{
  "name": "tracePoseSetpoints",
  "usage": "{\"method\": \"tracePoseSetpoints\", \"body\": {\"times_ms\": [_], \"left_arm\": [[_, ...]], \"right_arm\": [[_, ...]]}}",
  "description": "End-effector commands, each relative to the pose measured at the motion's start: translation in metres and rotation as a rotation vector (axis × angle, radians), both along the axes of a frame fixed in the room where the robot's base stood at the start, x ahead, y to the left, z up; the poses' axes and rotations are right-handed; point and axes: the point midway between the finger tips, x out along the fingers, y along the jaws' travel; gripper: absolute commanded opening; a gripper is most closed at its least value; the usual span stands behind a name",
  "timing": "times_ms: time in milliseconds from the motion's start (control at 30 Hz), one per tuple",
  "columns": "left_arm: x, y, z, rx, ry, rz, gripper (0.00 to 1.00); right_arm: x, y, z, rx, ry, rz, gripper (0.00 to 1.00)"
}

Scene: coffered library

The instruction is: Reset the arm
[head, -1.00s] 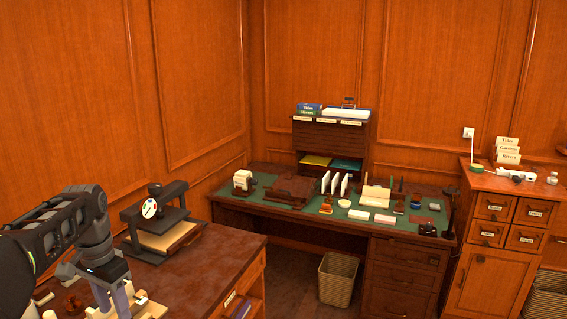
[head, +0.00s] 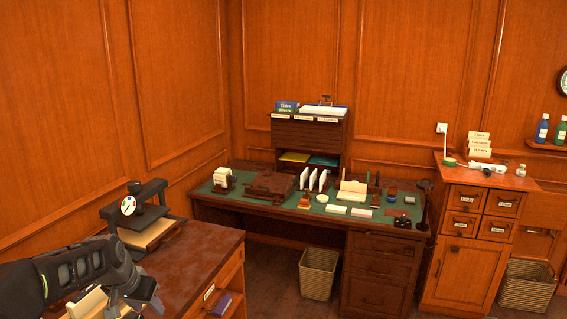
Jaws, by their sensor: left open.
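My left arm comes in from the lower left of the head view. Its gripper (head: 138,304) is low over the near wooden counter, at the bottom edge of the picture, and is partly cut off. It is open, and I see nothing held in it. A pale object (head: 88,303) shows beside and behind the arm, partly hidden by it. My right gripper does not show.
A press with a round dial (head: 128,206) stands on the near counter (head: 200,259). Beyond is a desk with a green top (head: 235,198) holding stationery. Wicker baskets (head: 318,273) stand on the floor. A drawer cabinet (head: 465,245) is at right.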

Motion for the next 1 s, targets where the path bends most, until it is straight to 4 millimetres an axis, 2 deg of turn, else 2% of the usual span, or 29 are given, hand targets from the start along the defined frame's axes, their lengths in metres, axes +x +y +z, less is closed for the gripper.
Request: {"method": "tracePoseSetpoints", "body": {"times_ms": [33,133,200,267,300,367,400,467,500,600,700,800,900,1000], "left_arm": [[0.003,-0.019,-0.028,-0.026,-0.01,0.008,0.44],[0.002,-0.061,-0.088,-0.089,-0.037,0.039,0.44],[-0.009,-0.095,-0.135,-0.14,-0.044,0.066,0.44],[-0.027,-0.123,-0.172,-0.183,-0.038,0.092,0.44],[-0.042,-0.141,-0.196,-0.21,-0.03,0.11,0.44],[-0.07,-0.166,-0.229,-0.248,-0.007,0.133,0.44],[-0.091,-0.183,-0.249,-0.271,0.012,0.149,0.44],[-0.127,-0.205,-0.276,-0.302,0.051,0.17,0.44],[-0.152,-0.219,-0.291,-0.319,0.081,0.18,0.44],[-0.215,-0.248,-0.319,-0.35,0.173,0.192,0.44],[-0.268,-0.268,-0.334,-0.368,0.271,0.18,0.44],[-0.305,-0.281,-0.342,-0.381,0.349,0.168,0.44],[-0.322,-0.287,-0.349,-0.39,0.389,0.165,0.44],[-0.325,-0.287,-0.352,-0.39,0.399,0.169,0.44]], "right_arm": [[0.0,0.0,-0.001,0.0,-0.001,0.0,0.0],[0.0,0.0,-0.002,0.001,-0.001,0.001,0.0],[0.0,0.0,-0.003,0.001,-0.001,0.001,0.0],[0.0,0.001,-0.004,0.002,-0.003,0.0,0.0],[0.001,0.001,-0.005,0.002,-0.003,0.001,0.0],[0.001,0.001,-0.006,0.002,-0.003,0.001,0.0],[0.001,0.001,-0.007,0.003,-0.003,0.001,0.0],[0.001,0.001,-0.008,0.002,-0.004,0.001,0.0],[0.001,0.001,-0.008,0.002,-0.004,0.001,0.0],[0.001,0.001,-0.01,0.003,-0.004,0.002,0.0],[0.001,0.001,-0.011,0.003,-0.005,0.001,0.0],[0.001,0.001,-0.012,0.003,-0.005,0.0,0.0],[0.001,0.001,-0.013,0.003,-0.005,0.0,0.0],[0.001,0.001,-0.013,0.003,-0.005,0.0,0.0]]}}
